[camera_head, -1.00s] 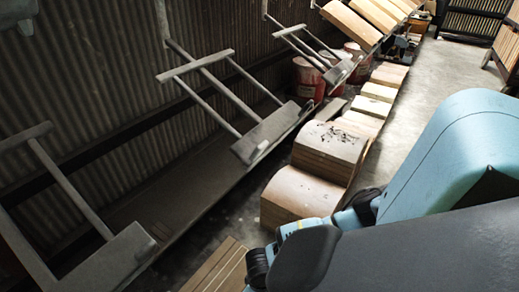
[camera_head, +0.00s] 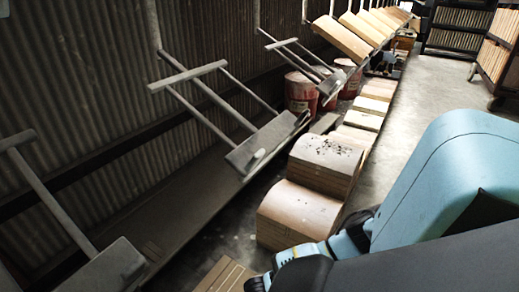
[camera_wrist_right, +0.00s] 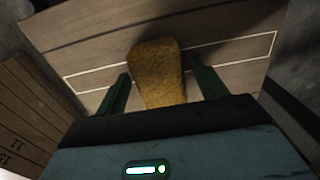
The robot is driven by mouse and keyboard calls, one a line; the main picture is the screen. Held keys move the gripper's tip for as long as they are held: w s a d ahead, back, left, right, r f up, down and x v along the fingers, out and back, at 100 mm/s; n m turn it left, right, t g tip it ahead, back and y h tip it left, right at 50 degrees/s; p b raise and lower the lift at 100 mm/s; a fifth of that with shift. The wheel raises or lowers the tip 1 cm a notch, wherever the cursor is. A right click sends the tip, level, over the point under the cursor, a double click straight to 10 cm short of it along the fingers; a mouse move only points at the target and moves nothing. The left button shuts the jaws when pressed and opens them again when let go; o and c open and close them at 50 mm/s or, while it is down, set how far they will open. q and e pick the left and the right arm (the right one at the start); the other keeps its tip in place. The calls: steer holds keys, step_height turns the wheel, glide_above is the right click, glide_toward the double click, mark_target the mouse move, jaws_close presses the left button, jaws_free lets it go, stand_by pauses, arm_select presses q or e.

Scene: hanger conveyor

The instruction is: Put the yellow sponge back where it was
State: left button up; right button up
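The yellow sponge (camera_wrist_right: 156,72) shows in the right wrist view, between the two dark green fingers of my right gripper (camera_wrist_right: 162,72). The fingers stand apart, with a narrow gap visible between the sponge and the right-hand finger. The sponge's near end is hidden behind the gripper body. Behind it is a wooden surface (camera_wrist_right: 235,45) marked with a white rectangular outline; I cannot tell whether the sponge touches it. The head view shows my right arm but not its fingers or the sponge. My left gripper is not in view.
Grey metal hangers (camera_head: 262,142) hang along the corrugated wall at left. Curved-top wooden blocks (camera_head: 298,212) stand in a row beside my right arm. Red drums (camera_head: 300,92) stand behind. Concrete floor (camera_head: 428,85) is clear at upper right. Slatted wood (camera_wrist_right: 30,115) lies left in the wrist view.

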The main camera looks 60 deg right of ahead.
arm_select(q)
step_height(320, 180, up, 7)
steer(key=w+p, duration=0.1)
steer(key=p, duration=0.5)
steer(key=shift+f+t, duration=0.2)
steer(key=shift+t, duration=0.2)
arm_select(e)
step_height(320, 180, up, 12)
steer(key=shift+r, duration=0.2)
steer(key=shift+s, duration=0.1)
